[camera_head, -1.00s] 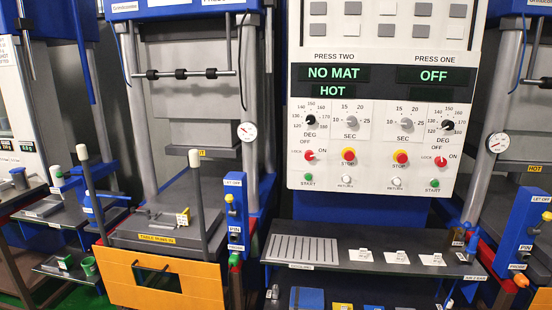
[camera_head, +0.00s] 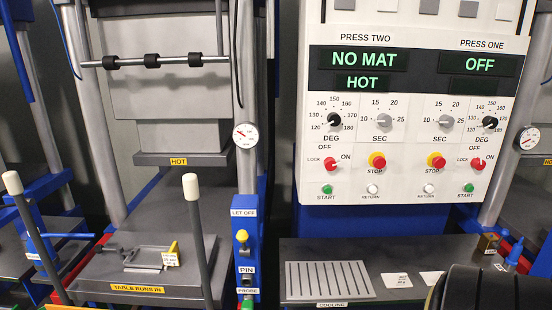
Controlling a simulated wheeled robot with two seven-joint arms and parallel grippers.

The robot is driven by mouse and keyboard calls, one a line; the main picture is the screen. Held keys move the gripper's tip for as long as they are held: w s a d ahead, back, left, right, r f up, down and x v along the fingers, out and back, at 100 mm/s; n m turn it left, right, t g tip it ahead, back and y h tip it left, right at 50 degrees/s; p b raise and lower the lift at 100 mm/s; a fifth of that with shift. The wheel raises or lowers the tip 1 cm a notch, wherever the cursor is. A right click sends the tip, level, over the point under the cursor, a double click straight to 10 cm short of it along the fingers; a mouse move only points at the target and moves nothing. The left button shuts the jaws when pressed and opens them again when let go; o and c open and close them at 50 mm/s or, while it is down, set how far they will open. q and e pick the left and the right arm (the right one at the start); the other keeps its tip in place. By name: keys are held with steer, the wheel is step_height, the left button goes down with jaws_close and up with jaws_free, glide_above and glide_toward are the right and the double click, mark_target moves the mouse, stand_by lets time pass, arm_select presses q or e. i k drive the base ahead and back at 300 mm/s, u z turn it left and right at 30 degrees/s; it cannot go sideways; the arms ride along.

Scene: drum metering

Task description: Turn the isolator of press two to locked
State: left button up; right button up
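The isolator of press two (camera_head: 332,163) is a red knob on the left of the white control panel. Around it are the labels OFF above, LOCK at left and ON at right. Its pale pointer seems to lean right, towards ON. The PRESS TWO display (camera_head: 358,72) above reads NO MAT and HOT. Nothing touches the knob. A dark rounded part, apparently of my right arm, rises at the bottom right corner; no gripper fingers show there. My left gripper is not in view.
Press one's isolator (camera_head: 478,164) sits at the panel's right. Red STOP buttons (camera_head: 377,160) and green START buttons (camera_head: 327,189) are close to the isolators. Below the panel, a dark shelf holds a slotted cooling plate (camera_head: 328,281). Press two (camera_head: 180,110) stands at left, marked HOT.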

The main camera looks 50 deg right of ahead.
mark_target(330, 164)
steer(key=z, duration=0.3)
steer(key=i, duration=0.95)
steer(key=z, duration=0.75)
